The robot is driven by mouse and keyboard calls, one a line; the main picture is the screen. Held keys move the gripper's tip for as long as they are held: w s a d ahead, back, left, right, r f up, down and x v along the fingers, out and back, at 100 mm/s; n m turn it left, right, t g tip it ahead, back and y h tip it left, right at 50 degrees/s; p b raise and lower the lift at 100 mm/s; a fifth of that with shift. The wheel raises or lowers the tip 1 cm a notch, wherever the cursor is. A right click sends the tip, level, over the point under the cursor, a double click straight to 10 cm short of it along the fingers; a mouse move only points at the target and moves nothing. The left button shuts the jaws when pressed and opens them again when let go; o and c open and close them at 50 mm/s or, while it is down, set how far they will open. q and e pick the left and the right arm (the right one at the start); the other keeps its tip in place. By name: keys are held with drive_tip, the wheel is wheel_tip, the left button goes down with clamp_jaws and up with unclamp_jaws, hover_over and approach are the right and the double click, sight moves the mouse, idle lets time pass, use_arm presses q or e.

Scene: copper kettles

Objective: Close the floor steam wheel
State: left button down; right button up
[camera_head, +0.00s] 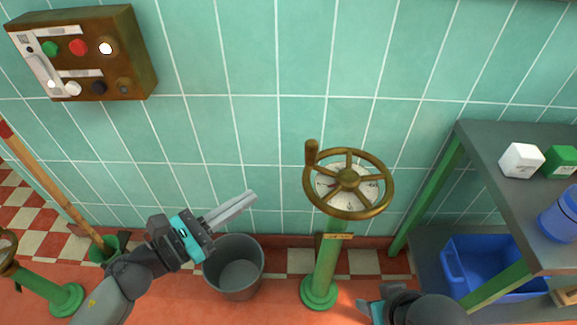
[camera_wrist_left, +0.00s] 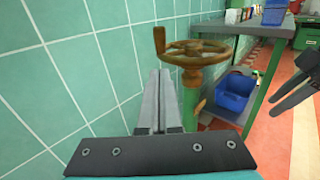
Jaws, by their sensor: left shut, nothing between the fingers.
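The floor steam wheel (camera_head: 349,180) is a brass spoked handwheel with an upright knob on its rim at the upper left. It sits on a green pedestal (camera_head: 325,260) near the tiled wall, with a dial behind its spokes. It also shows in the left wrist view (camera_wrist_left: 196,52), beyond the fingers. My left gripper (camera_head: 251,196) is shut and empty, to the left of the wheel and apart from it. Its fingers (camera_wrist_left: 158,100) lie together in the left wrist view. My right gripper (camera_head: 372,308) is partly visible at the bottom edge; its fingers are not clear there.
A grey bucket (camera_head: 234,266) stands on the floor below my left gripper. A grey-topped table (camera_head: 490,165) with green legs and a blue crate (camera_head: 480,262) is on the right. A control box (camera_head: 85,52) hangs on the wall. Another brass wheel (camera_head: 8,250) is at the left edge.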

sight(306, 160)
use_arm(q)
drive_tip(key=x, duration=1.1)
drive_tip(key=shift+w+d, duration=0.55)
drive_tip(key=shift+d, duration=0.05)
use_arm(e)
drive_tip(key=shift+r, duration=0.7)
use_arm(q)
drive_tip(key=shift+w+d+b, duration=0.1)
drive_tip(key=shift+w+b, duration=0.45)
drive_tip(key=shift+w, duration=0.45)
use_arm(e)
drive_tip(key=shift+w+a+t+y, duration=0.35)
drive_tip(key=shift+a+t, duration=0.15)
drive_tip(key=shift+t, duration=0.1)
